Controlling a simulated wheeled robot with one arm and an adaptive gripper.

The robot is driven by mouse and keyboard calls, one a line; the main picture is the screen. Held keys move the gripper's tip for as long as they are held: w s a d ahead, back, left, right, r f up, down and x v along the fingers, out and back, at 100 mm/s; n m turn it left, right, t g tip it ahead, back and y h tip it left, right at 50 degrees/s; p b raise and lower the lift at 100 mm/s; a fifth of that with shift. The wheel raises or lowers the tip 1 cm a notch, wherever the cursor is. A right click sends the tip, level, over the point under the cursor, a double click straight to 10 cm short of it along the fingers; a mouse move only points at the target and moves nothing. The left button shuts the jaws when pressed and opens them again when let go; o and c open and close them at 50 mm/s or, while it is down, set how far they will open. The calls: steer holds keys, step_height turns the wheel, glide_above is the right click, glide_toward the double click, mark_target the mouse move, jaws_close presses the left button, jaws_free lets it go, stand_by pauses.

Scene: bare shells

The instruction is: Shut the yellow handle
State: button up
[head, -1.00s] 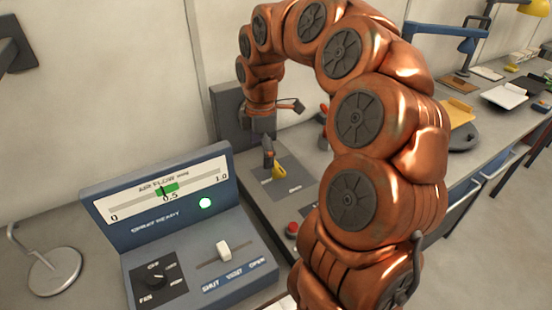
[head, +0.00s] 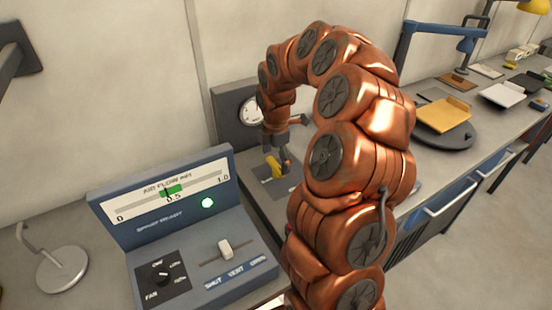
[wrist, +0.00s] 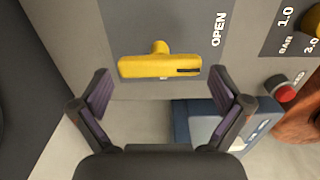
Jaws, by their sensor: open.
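The yellow handle (wrist: 160,66) is a short bar on a stub, mounted on a grey panel (wrist: 85,25). In the wrist view it lies crosswise, beside the printed word OPEN. In the head view the handle (head: 274,167) shows just left of my gripper (head: 284,160). In the wrist view my gripper (wrist: 162,95) is open and empty. Its two fingers stand apart, toward the left and right ends of the handle, with a visible gap to it. The handle's far side is hidden in the head view.
A round gauge (head: 249,110) is behind my arm. A red button (wrist: 286,92) sits right of the handle in the wrist view.

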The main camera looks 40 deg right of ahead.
steer(key=shift+f, duration=0.45)
steer(key=c, duration=0.8)
